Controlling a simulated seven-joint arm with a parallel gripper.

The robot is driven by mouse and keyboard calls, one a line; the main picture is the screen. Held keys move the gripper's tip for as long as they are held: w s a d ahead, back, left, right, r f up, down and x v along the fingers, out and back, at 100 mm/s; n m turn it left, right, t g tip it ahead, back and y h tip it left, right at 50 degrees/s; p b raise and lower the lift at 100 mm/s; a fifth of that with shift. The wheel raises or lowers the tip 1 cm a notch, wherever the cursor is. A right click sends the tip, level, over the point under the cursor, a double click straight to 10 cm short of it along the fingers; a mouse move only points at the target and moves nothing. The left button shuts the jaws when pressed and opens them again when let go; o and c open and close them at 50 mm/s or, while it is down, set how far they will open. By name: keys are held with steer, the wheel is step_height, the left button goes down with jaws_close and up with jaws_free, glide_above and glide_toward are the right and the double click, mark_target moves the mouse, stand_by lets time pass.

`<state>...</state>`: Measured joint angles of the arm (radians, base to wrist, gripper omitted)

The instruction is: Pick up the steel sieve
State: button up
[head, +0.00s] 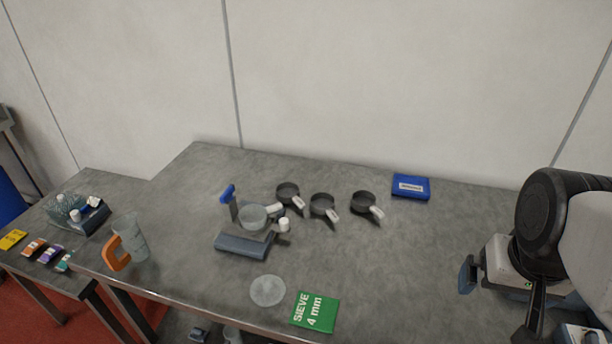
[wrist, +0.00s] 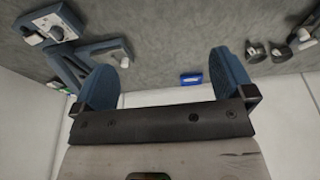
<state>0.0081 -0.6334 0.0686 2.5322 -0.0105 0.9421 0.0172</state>
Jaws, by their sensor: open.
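I cannot tell for sure which item is the steel sieve. Several small dark round pans with pale handles stand in a row on the grey table: the left pan (head: 288,191), the middle pan (head: 322,204) and the right pan (head: 364,201). A flat pale grey disc (head: 268,291) lies near the front edge, beside a green card (head: 315,312) reading "SIEVE 4 mm". My gripper (wrist: 165,84) is open and empty, its blue fingers wide apart. In the head view it is at the far right, well away from the pans and disc, partly hidden by my arm.
A blue-grey stand (head: 243,245) with a clear bowl (head: 254,217) and a blue handle is left of the pans. A blue box (head: 411,187) lies at the back. A clear jug (head: 132,241) with an orange handle is at left. The table's right-centre is clear.

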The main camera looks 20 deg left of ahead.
steer(key=w+a+n, duration=0.3)
steer(key=w+a, duration=0.3)
steer(key=w, duration=0.3)
steer(key=w+a+n+g, duration=0.1)
steer(key=w+a+n, duration=0.2)
steer(key=w+a, duration=0.45)
steer(key=w+a+n, duration=0.3)
steer(key=w+a, duration=0.1)
steer(key=w, duration=0.7)
steer(key=w+a+f+n, duration=0.3)
steer(key=w+a+f, duration=0.2)
steer(key=a, duration=0.4)
steer(key=w+a+f+n+g, duration=0.1)
steer(key=w+a+f+n, duration=0.1)
steer(key=w+a+f, duration=0.2)
steer(key=w+a+f+n, duration=0.3)
steer(key=a+f, duration=0.6)
steer(key=a, duration=0.6)
steer(key=shift+w+a+n+g, duration=0.15)
steer(key=shift+w+a, duration=0.05)
steer(key=shift+w, duration=0.5)
steer(key=shift+w+a+n+g, duration=0.15)
steer(key=shift+w+a, duration=0.05)
steer(key=shift+w, duration=0.45)
